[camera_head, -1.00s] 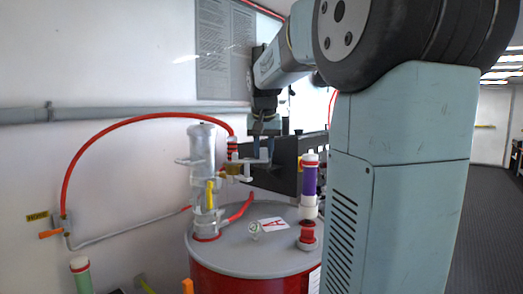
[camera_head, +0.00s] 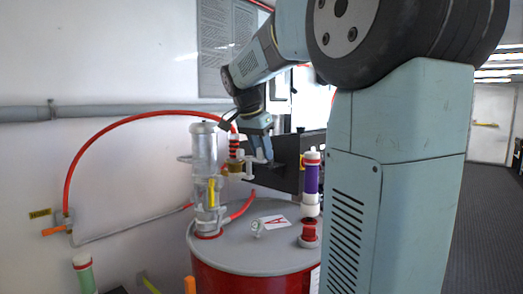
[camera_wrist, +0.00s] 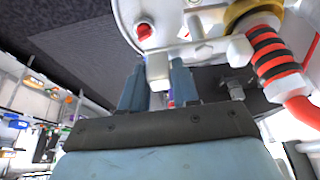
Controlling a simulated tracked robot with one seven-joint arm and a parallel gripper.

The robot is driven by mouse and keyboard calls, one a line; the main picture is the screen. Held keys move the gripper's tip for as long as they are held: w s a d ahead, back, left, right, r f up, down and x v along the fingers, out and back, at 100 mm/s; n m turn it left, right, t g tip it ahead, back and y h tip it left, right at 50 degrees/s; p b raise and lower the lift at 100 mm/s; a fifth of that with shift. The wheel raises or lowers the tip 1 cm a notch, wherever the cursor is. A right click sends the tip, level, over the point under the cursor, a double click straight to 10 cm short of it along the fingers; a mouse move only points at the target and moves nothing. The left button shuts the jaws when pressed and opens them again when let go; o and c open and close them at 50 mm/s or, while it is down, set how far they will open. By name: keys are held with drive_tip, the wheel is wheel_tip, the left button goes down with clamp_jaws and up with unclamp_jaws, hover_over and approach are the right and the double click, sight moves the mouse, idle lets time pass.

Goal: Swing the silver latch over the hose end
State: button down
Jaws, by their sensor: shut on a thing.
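The silver latch (camera_wrist: 158,68) shows in the wrist view as a pale bar running down between my gripper's fingers. My gripper (camera_wrist: 157,80) is shut on it. In the head view my gripper (camera_head: 265,156) tilts down beside the clear cylinder's side fitting, and the latch is small and partly covered there. The hose end (camera_head: 234,148), with black and red bands, stands upright on the brass fitting (camera_head: 236,167), just left of my fingers. In the wrist view the banded hose end (camera_wrist: 270,55) is right of the latch, apart from my fingers.
The clear cylinder (camera_head: 204,168) stands on the red drum (camera_head: 250,282), left of my gripper. A purple-banded tube (camera_head: 311,182) stands to the right. The red hose (camera_head: 130,120) arcs to the wall. A dark panel (camera_head: 285,160) is behind.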

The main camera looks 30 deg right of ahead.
drive_tip(key=shift+s, duration=0.1)
idle(0.4)
drive_tip(key=c, duration=0.9)
unclamp_jaws()
drive_tip(key=v, duration=1.3)
drive_tip(key=shift+a+r, duration=0.3)
drive_tip(key=s+a+f+n+t+y, duration=0.1)
drive_tip(key=s+a+f+n, duration=0.1)
drive_tip(key=s+f+n, duration=0.2)
drive_tip(key=s+a+f+n+t+y, duration=0.1)
drive_tip(key=s+a+f+n, duration=0.1)
drive_tip(key=s+f+n, duration=0.3)
drive_tip(key=s+a+f+n+t+y, duration=0.1)
drive_tip(key=s+f+n, duration=0.3)
drive_tip(key=s+f, duration=0.7)
drive_tip(key=shift+s+a+f+t+y, duration=0.1)
drive_tip(key=shift+a+f+t+y, duration=0.1)
drive_tip(key=shift+f, duration=0.8)
drive_tip(key=shift+s+a+f+t+y, duration=0.1)
drive_tip(key=shift+a+f+y, duration=0.1)
drive_tip(key=shift+f, duration=0.8)
drive_tip(key=shift+a+f+t+y, duration=0.1)
drive_tip(key=shift+a+f, duration=0.1)
drive_tip(key=shift+f, duration=0.8)
